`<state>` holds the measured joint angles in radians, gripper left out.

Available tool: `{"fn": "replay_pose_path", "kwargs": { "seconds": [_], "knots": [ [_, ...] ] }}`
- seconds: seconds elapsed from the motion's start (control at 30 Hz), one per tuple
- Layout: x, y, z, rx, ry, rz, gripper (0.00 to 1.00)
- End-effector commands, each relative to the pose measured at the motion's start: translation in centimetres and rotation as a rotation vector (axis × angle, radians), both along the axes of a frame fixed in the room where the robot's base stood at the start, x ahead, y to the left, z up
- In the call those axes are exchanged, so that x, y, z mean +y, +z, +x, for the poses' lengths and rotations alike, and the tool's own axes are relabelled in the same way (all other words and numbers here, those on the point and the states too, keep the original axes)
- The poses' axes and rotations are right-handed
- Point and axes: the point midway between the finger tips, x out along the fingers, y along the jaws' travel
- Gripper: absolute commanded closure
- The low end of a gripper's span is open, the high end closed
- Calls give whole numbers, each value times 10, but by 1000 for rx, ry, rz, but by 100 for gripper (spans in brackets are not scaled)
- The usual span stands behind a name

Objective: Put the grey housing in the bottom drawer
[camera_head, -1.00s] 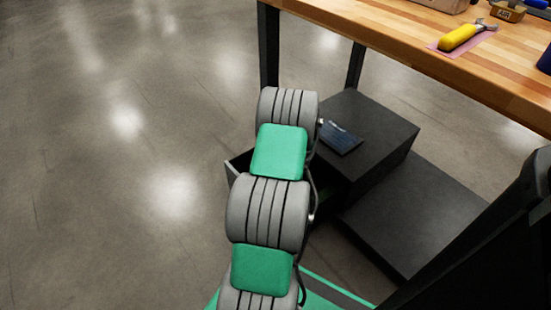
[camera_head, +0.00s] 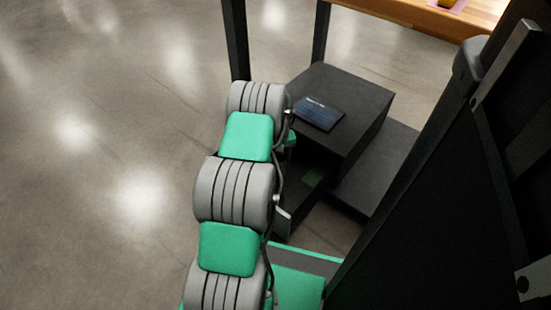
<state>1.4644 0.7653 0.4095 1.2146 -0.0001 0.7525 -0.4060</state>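The grey housing is not visible in the head view. A dark drawer cabinet (camera_head: 352,98) stands on the floor under the workbench. A drawer (camera_head: 284,222) on its near left side appears pulled out, partly hidden behind my arm. My grey and green arm reaches up the middle of the view towards the cabinet. My gripper is hidden behind the arm links, so neither its fingers nor anything in them shows.
A dark label plate (camera_head: 320,113) lies on the cabinet top. A low dark slab (camera_head: 372,168) lies right of the cabinet. Workbench legs (camera_head: 236,40) stand behind, with the wooden top (camera_head: 425,17) at upper right. The floor on the left is clear.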

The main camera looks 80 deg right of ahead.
Motion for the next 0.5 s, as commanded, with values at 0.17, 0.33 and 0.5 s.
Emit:
{"fn": "replay_pose_path", "kwargs": {
  "seconds": [0.17, 0.33, 0.5],
  "knots": [
    [-1, -23, 1, -1, 2, -3, 100],
    [-1, -25, 2, -1, 2, -3, 100],
    [-1, -24, 2, -1, 3, -3, 100]
  ]
}}
